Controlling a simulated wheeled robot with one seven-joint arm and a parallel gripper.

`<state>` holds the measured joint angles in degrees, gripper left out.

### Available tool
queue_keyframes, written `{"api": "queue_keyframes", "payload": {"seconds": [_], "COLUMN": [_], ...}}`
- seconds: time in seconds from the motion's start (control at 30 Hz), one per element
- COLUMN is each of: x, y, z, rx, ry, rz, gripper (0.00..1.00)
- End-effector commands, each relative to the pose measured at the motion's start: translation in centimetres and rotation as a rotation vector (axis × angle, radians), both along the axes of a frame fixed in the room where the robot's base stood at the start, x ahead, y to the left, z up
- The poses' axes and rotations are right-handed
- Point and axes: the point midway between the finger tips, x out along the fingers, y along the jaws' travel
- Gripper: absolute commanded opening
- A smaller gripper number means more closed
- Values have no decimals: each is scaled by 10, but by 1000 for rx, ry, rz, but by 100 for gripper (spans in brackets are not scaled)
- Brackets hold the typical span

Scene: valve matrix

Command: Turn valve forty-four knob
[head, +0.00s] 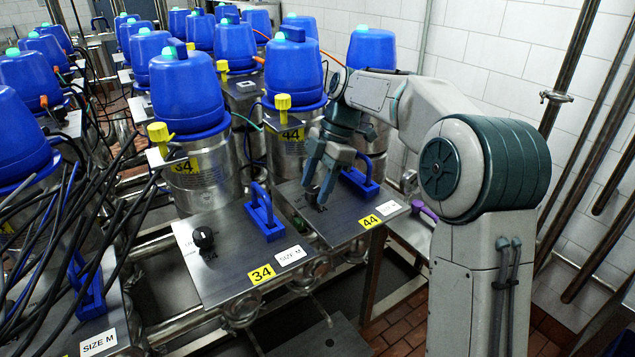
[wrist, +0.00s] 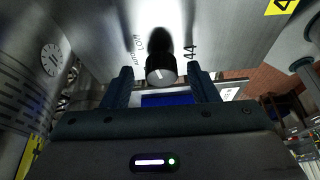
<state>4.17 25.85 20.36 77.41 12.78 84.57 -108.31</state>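The valve 44 knob (wrist: 160,69) is black with a white pointer line and sits on a steel panel (head: 345,222) with a yellow 44 tag (head: 369,221). In the wrist view it appears between the two fingertips of my gripper (wrist: 160,76), with a visible gap on each side. My gripper (head: 317,188) points down at panel 44 in the head view, and its fingers mostly hide the knob there. The fingers are open; I cannot tell how deep they reach beside the knob.
A blue handle (head: 361,177) stands on panel 44 just right of my gripper. The neighbouring panel 34 (head: 225,255) has a black knob (head: 203,237) and a blue handle (head: 264,213). Steel canisters with blue caps (head: 293,68) stand behind. Black cables (head: 62,225) hang at left.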

Motion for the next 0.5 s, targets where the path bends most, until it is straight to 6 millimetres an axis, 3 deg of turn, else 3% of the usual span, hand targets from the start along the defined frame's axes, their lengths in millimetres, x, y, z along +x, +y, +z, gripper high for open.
{"api": "queue_keyframes", "payload": {"seconds": [0.27, 0.5], "x": [1, 11], "y": [-1, -16], "z": [8, 45], "rx": [2, 2], "ry": [1, 0], "rz": [2, 1], "gripper": [54, 54]}}
